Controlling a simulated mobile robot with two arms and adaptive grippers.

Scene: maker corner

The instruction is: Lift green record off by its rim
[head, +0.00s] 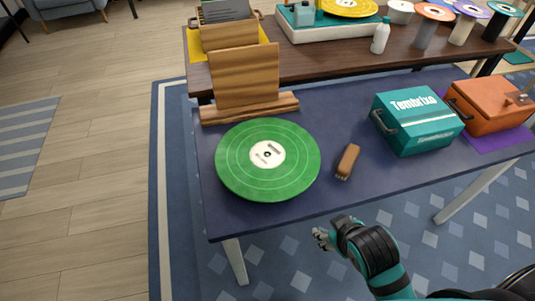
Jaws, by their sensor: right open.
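The green record (240,178) lies flat at the front left of the dark blue table, label up, with a white centre label. What it rests on is hidden beneath it. My right gripper (324,236) is open and empty. It shows in front of the table's front edge, to the lower right of the record and apart from it. My left gripper is not in view.
A wooden stand (245,80) is close behind the record. A brown brush (348,161) lies to its right. A teal case (418,120) and an orange case (490,105) fill the table's right side. The dark blue table (290,207) is bare along its front.

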